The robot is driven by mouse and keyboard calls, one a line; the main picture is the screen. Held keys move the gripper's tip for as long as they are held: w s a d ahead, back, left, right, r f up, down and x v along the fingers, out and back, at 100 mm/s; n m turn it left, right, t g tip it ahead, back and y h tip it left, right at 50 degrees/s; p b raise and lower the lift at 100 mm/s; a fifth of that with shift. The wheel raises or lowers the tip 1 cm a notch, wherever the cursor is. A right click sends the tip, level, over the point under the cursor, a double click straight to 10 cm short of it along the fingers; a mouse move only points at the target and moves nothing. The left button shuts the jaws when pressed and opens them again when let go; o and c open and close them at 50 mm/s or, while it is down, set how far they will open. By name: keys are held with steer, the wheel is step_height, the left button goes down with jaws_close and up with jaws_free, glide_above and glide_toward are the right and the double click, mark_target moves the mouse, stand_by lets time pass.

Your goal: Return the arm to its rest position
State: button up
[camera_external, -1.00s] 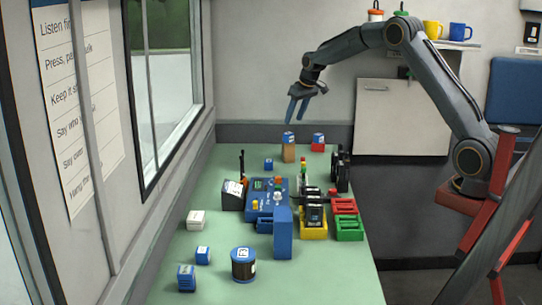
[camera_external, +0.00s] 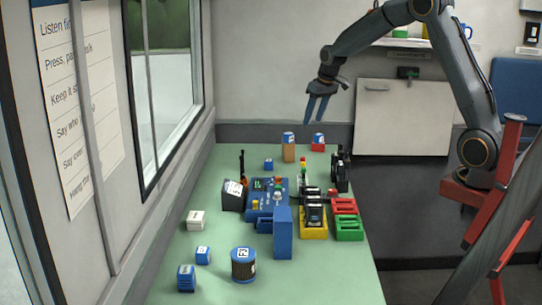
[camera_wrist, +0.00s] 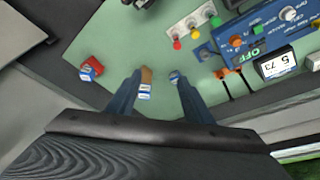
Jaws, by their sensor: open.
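My gripper (camera_external: 316,108) is open and empty. In the external view it hangs in the air above the far end of the green table, with its two blue fingers pointing down. My arm is raised and bent, its elbow near the top edge of the picture. In the wrist view my gripper (camera_wrist: 157,85) shows its two fingers spread apart, with the table below them. A tan block with a blue and white top (camera_external: 288,147) and a red block with a blue and white top (camera_external: 318,142) stand below my gripper at the table's far end.
A blue control box (camera_external: 266,197) with knobs stands mid-table. Yellow (camera_external: 313,230), red and green (camera_external: 349,229) trays are at its right. Several small blocks and a dark cylinder (camera_external: 243,264) are nearer. A window wall borders the left; a shelf (camera_external: 400,43) is behind my arm.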

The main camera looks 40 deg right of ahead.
steer(key=s+a+p, duration=0.2)
steer(key=s+p, duration=0.1)
steer(key=s, duration=1.3)
steer(key=s+a+g+p, duration=0.1)
steer(key=s+p, duration=0.3)
steer(key=s, duration=1.3)
steer(key=shift+s+a+f+g, duration=0.2)
steer(key=shift+s+a+g, duration=0.1)
steer(key=shift+a, duration=0.5)
steer(key=shift+o, duration=0.5)
steer(key=t+b, duration=0.4)
steer(key=b, duration=0.5)
glide_toward(288, 133)
steer(key=x, duration=0.3)
steer(key=shift+p+x, duration=1.25)
steer(key=shift+x, duration=2.3)
steer(key=shift+s, duration=0.1)
steer(key=c, duration=1.2)
